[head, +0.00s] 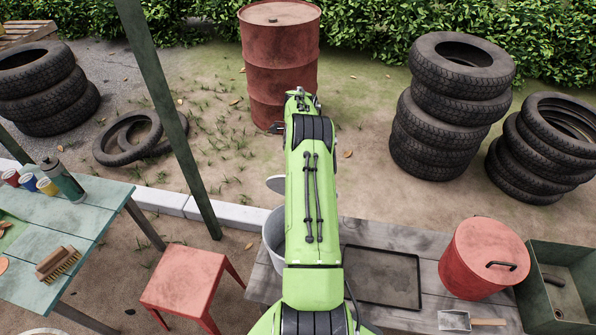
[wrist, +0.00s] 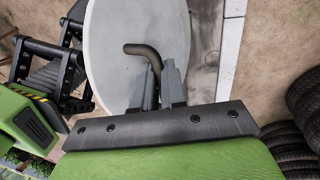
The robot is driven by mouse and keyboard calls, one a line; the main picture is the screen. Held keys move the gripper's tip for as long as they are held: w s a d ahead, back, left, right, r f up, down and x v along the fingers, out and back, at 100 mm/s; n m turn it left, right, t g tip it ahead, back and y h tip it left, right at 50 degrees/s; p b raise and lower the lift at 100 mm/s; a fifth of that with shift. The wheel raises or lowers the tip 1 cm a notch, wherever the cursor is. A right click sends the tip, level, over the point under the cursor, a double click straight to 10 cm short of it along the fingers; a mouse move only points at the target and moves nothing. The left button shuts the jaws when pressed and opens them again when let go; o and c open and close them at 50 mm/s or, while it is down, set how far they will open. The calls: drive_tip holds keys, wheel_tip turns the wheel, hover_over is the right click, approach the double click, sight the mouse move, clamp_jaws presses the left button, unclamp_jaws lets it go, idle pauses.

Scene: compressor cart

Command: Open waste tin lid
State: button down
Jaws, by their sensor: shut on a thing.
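My gripper (wrist: 160,78) is shut on the dark bent handle (wrist: 143,50) of a round grey lid (wrist: 112,55). In the head view only the edge of this lid (head: 275,184) shows beside my green arm, which hides my gripper. A grey tin (head: 272,238) stands on the wooden bench below, partly behind my arm. The lid appears apart from the tin and raised above it. My arm hides much of the tin's mouth. No label shows which tin is the waste tin.
A red tin (head: 482,262) with a black-handled lid stands on the bench (head: 432,245), beside a green box (head: 560,285). A dark tray (head: 381,278) and a scraper (head: 470,321) lie there. A red stool (head: 186,278) and a green post (head: 170,115) stand left of my arm.

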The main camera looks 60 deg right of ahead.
drive_tip(key=shift+w+d+f+p, duration=0.15)
drive_tip(key=shift+w+d+p, duration=0.15)
drive_tip(key=shift+d, duration=0.35)
drive_tip(key=shift+w+d+f+p, duration=0.1)
drive_tip(key=shift+w+d+p, duration=0.15)
drive_tip(key=shift+d, duration=0.35)
drive_tip(key=c, duration=1.5)
unclamp_jaws()
drive_tip(key=shift+c, duration=0.2)
drive_tip(key=o, duration=0.4)
drive_tip(key=shift+w+d+f, duration=0.1)
drive_tip(key=shift+w, duration=0.05)
drive_tip(key=shift+c, duration=0.2)
drive_tip(key=shift+r, duration=0.2)
wheel_tip(320, 180, up, 7)
drive_tip(key=d+p, duration=0.1)
drive_tip(key=p, duration=0.2)
drive_tip(key=shift+w+d, duration=0.15)
drive_tip(key=shift+w, duration=0.1)
drive_tip(key=shift+r, duration=0.1)
